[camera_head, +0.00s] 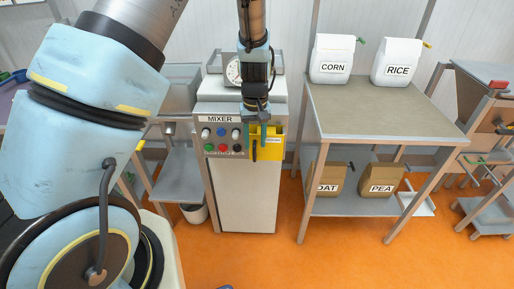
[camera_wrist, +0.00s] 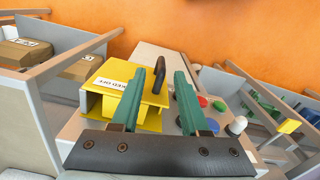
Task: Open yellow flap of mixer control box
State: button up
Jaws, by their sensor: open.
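The mixer control box (camera_head: 222,142) has a grey panel with coloured buttons and knobs under a "MIXER" label. The yellow flap (camera_head: 271,152) is at the panel's right side, partly hidden by my gripper. In the wrist view the yellow flap (camera_wrist: 103,73) shows a white label and a dark handle (camera_wrist: 153,69). My gripper (camera_head: 262,136) is open in front of the flap. In the wrist view its green fingers (camera_wrist: 170,75) are apart, with the tips close to the handle. I cannot tell whether they touch it or how far the flap stands open.
A scale (camera_head: 233,71) stands on top of the mixer cabinet (camera_head: 247,197). To the right, a metal table (camera_head: 385,105) bears the CORN (camera_head: 332,58) and RICE (camera_head: 397,62) containers. Orange floor lies free in front.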

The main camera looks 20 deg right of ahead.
aim_at(254, 147)
jog(key=shift+a+f+p, duration=0.1)
jog(key=shift+f+p, duration=0.25)
jog(key=shift+f, duration=1.7)
jog(key=shift+c, duration=0.2)
grip_shut()
jog(key=shift+w+a, duration=0.1)
